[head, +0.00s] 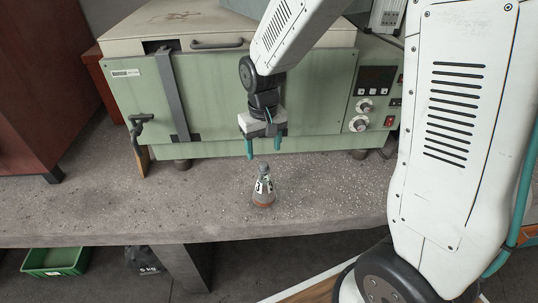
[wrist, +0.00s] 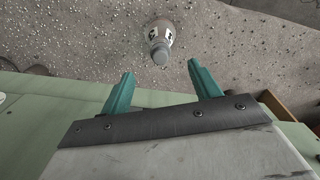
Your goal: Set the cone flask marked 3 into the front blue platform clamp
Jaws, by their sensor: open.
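The cone flask marked 3 (head: 262,190) stands upright on the concrete bench, with a grey stopper, a white label and reddish-brown contents low down. In the wrist view the flask (wrist: 160,38) is seen from above, just beyond the fingertips and between their lines. My gripper (head: 264,149) is open and empty, with teal fingers pointing down, above the flask and apart from it. Its two fingers also show in the wrist view (wrist: 158,75). I see no blue platform clamp in either view.
A green oven-like machine (head: 240,105) with a handle, knobs and a display stands behind the flask. The bench (head: 120,210) is clear around the flask. A green crate (head: 55,261) and a dark 5 kg weight (head: 143,259) are on the floor below.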

